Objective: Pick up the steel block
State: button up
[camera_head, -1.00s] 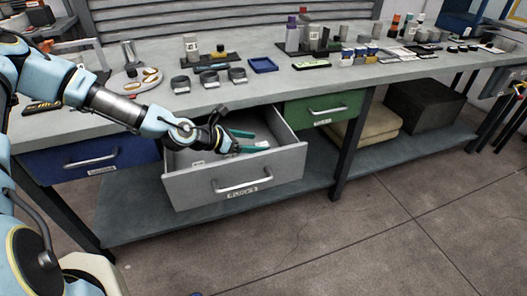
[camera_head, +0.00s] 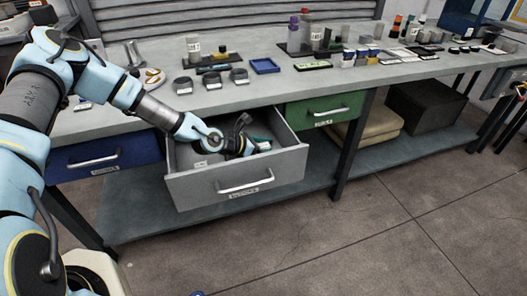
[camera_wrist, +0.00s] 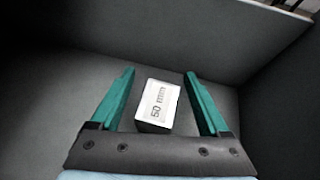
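The steel block (camera_wrist: 157,103) is a small pale block with "50" and smaller lettering on its face. In the wrist view it lies on the floor of the open grey drawer (camera_head: 235,187). My gripper (camera_wrist: 160,75) is open, with one green finger to each side of the block and a visible gap on both sides. In the head view my gripper (camera_head: 260,144) is down inside the drawer, and the block is hidden there behind the drawer front and my gripper.
The drawer walls stand close around my gripper. A shut blue drawer (camera_head: 100,160) is to the left and a shut green drawer (camera_head: 322,111) to the right. The workbench top (camera_head: 300,82) above holds a blue tray (camera_head: 264,66) and several small containers.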

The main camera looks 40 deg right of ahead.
grip_shut()
dwell(0.4)
